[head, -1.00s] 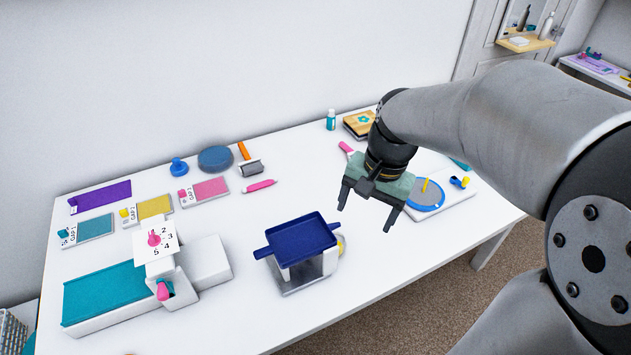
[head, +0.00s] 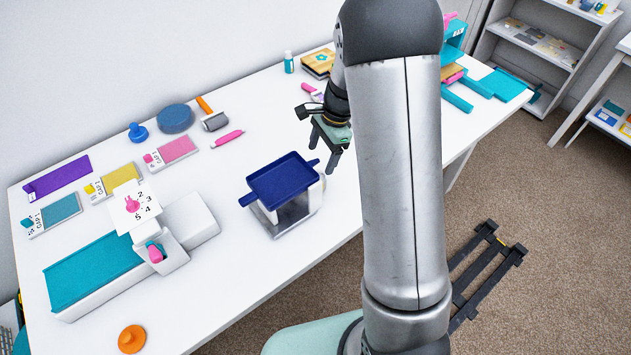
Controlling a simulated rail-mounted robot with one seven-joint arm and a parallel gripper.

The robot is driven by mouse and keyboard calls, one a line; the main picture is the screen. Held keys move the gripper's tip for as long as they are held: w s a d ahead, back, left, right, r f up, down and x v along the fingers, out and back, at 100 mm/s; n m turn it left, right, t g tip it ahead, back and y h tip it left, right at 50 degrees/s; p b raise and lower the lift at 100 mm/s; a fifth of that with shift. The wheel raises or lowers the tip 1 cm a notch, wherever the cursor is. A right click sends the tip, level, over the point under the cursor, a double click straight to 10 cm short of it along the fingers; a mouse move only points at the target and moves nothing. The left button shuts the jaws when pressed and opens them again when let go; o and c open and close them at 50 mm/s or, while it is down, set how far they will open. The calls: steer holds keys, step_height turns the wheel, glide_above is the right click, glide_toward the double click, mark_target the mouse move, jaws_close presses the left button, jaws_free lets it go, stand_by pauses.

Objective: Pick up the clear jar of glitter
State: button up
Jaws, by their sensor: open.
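I cannot make out a clear jar of glitter for certain in the head view. A small bottle (head: 289,63) with a white cap and teal body stands at the back of the table, but it does not look clear. My gripper (head: 325,156) is open and empty, fingers pointing down above the table, to the right of the navy tray-topped stand (head: 283,180). My arm hides part of the table's right side.
The white table (head: 250,95) also holds a teal-bedded white device (head: 95,268), an orange knob (head: 132,339), a pink tool (head: 228,138), a roller (head: 214,122) and a blue disc (head: 175,118). A teal press (head: 480,85) stands far right. The front middle is clear.

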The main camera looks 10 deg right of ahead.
mark_target(318, 170)
steer(key=shift+d+p+x, duration=0.15)
steer(key=shift+p+x, duration=0.25)
steer(key=shift+x, duration=1.35)
steer(key=shift+d+p+x, duration=0.15)
steer(key=shift+p+x, duration=0.2)
steer(key=shift+x, duration=1.45)
steer(key=shift+w, duration=0.2)
steer(key=c, duration=1.4)
steer(key=shift+c, duration=0.2)
